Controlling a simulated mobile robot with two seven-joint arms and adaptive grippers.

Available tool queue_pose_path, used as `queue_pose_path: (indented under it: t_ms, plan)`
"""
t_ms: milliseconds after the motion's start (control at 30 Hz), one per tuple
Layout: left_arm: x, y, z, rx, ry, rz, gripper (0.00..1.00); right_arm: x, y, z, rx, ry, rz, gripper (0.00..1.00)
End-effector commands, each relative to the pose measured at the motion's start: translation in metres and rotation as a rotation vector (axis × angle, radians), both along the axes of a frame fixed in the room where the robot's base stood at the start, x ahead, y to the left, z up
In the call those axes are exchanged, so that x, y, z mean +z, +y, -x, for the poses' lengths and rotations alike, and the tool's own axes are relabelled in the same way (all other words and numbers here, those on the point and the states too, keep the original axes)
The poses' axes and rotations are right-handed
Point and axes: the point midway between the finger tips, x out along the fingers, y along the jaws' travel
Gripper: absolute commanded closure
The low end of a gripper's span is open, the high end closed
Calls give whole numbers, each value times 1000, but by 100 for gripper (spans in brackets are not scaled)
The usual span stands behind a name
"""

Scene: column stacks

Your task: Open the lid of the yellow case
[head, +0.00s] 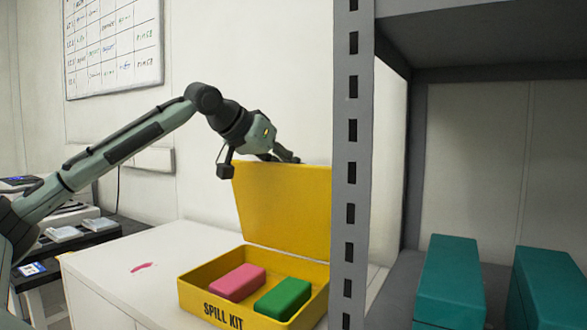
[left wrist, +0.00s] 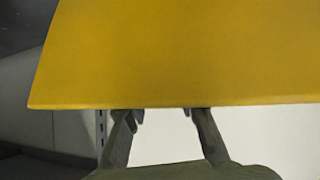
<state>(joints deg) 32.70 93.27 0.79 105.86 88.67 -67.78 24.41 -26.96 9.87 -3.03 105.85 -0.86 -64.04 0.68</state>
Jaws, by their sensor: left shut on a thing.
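The yellow case (head: 244,312), marked "SPILL KIT", sits on a white cabinet with its lid (head: 285,208) raised to about upright. A pink block (head: 238,282) and a green block (head: 283,297) lie inside the case. My left gripper (head: 285,158) is at the lid's top edge, shut on it. In the left wrist view the lid (left wrist: 180,55) fills the upper part, and the fingers (left wrist: 160,118) meet its edge; the fingertips are partly hidden behind it. My right gripper is not in view.
A grey shelf post (head: 350,160) stands close to the right of the case and hides part of its right side. Teal boxes (head: 448,280) stand on the shelf. The white cabinet top (head: 120,265) is clear at left, apart from a pink mark.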

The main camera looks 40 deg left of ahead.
Motion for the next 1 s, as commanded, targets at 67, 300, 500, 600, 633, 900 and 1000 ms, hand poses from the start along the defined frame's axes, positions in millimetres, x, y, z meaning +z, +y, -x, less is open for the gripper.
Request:
queue_pose_path:
  t_ms: [67, 300, 500, 600, 633, 900, 1000]
  plan:
    - [-10, 3, 0, 5, 27, -1, 100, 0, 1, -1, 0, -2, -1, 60]
    - [-10, 5, 0, 4, 33, 2, 100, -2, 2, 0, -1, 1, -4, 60]
    - [-10, 6, 0, 4, 36, 3, 100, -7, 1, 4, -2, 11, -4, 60]
    - [-10, 6, 0, 4, 38, 4, 100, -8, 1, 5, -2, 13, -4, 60]
    - [-10, 6, 0, 4, 38, 4, 100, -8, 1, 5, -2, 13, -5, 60]
    - [-11, 7, 1, 2, 40, 3, 100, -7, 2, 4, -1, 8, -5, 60]
    - [-11, 7, 1, 2, 41, 3, 100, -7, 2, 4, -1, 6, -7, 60]
